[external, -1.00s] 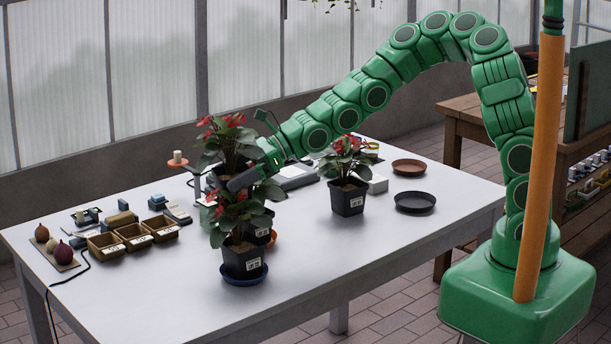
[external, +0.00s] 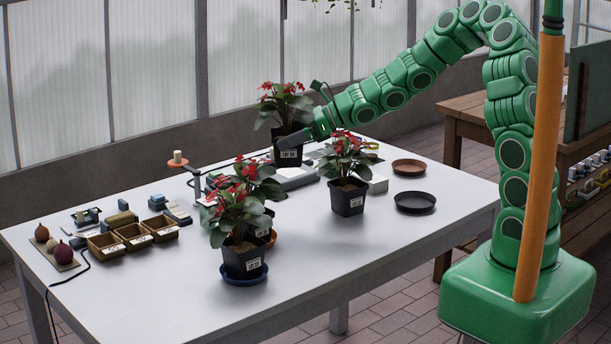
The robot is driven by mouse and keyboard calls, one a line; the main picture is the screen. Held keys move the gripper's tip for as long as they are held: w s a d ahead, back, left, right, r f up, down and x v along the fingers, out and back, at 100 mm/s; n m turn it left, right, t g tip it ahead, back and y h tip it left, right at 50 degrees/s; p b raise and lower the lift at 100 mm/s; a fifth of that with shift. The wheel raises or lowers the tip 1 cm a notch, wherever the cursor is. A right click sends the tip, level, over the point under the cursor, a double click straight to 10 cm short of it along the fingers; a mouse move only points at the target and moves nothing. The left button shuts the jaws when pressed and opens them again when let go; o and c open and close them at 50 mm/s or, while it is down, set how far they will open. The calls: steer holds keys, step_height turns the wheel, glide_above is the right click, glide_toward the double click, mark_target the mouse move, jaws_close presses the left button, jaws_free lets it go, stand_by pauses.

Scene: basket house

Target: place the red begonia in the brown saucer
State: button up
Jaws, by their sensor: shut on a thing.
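My gripper (external: 296,139) is shut on a dark pot holding a red-flowered plant, the red begonia (external: 284,106). It holds the pot upright, raised over the back of the table. The brown saucer (external: 409,167) lies empty at the right back of the table, to the right of the held pot and apart from it. The pot is partly hidden behind the gripper's fingers.
A similar red-flowered potted plant (external: 347,199) stands between my gripper and the black saucer (external: 415,202), which is empty. Two more stand at front left, in a blue saucer (external: 244,279) and an orange one (external: 271,239). Wooden boxes (external: 133,237) sit left. A white block (external: 377,185) lies near the middle plant.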

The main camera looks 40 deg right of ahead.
steer(key=d+m+t+h, duration=0.2)
steer(key=d+m+t, duration=0.1)
steer(key=d, duration=2)
steer(key=s+d+m+t+h, duration=0.1)
steer(key=s+d, duration=0.3)
steer(key=d, duration=0.3)
steer(key=s+d+f+m+h, duration=0.1)
steer(key=s+d, duration=0.2)
steer(key=d, duration=0.3)
steer(key=s+d+m+t+h, duration=0.1)
steer(key=s+d, duration=0.3)
steer(key=d, duration=0.3)
steer(key=shift+h, duration=0.4)
steer(key=shift+w+d+f, duration=1.05)
steer(key=shift+w+f, duration=1.1)
steer(key=shift+f, duration=0.05)
steer(key=shift+w+d+f, duration=1.05)
steer(key=shift+w+f, duration=1.1)
steer(key=shift+w, duration=0.05)
steer(key=shift+w+d+f, duration=1.05)
steer(key=shift+w+f, duration=1.1)
steer(key=shift+f, duration=0.05)
steer(key=shift+f, duration=0.25)
steer(key=o, duration=0.9)
steer(key=shift+c, duration=0.2)
